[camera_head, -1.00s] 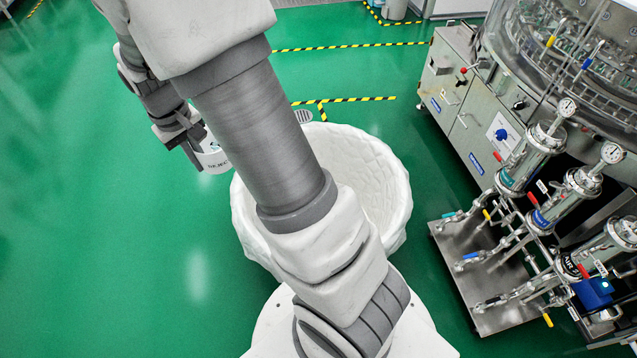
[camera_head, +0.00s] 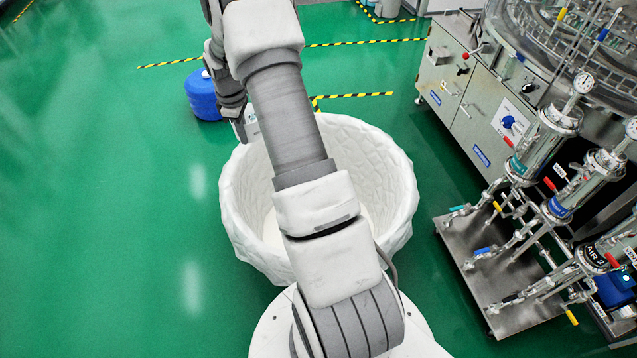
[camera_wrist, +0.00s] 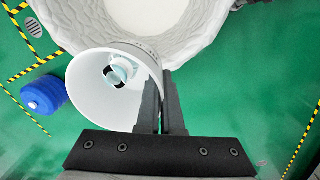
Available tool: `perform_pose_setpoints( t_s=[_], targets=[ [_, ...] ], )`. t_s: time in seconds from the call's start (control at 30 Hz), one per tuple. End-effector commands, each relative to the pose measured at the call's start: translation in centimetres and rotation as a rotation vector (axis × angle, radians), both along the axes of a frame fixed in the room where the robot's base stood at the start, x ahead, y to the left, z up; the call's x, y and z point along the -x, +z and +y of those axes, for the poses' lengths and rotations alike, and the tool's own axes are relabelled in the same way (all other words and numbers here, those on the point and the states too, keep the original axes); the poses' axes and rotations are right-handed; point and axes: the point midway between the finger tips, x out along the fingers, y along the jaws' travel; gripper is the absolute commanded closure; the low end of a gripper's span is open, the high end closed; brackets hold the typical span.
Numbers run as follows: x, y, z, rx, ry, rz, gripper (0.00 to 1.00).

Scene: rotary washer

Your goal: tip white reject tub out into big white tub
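The small white reject tub (camera_wrist: 92,100) fills the left middle of the wrist view, its open mouth facing the camera. A clear and teal item with a black part (camera_wrist: 117,72) lies inside it. My gripper (camera_wrist: 163,78) is shut on the tub's right wall. In the head view my gripper (camera_head: 240,130) is at the far left rim of the big tub, and only a sliver of the reject tub (camera_head: 251,127) shows beside my arm. The big white tub (camera_head: 398,190) stands on the floor, partly hidden by my arm. Its wrinkled wall (camera_wrist: 205,48) also shows behind the reject tub in the wrist view.
A blue container (camera_head: 202,98) stands on the green floor beyond the big tub, left of my arm. The steel washer (camera_head: 480,105) and a pipe skid (camera_head: 520,290) with valves and gauges occupy the right. The floor at left is clear.

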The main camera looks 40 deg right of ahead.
Motion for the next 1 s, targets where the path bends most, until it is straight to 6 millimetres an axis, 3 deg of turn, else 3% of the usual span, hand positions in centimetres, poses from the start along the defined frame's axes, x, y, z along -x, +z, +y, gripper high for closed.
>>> perform_pose_setpoints(
  t_s=[0.03, 0.57, 1.0],
  targets=[
    [-0.1, -2.1, -1.4, -0.001, 0.023, 0.001, 1.00],
    [0.4, -14.6, -13.9, -0.002, 0.311, -0.001, 1.00],
    [4.3, -24.5, -24.1, -0.001, 0.503, 0.000, 1.00]
  ],
)
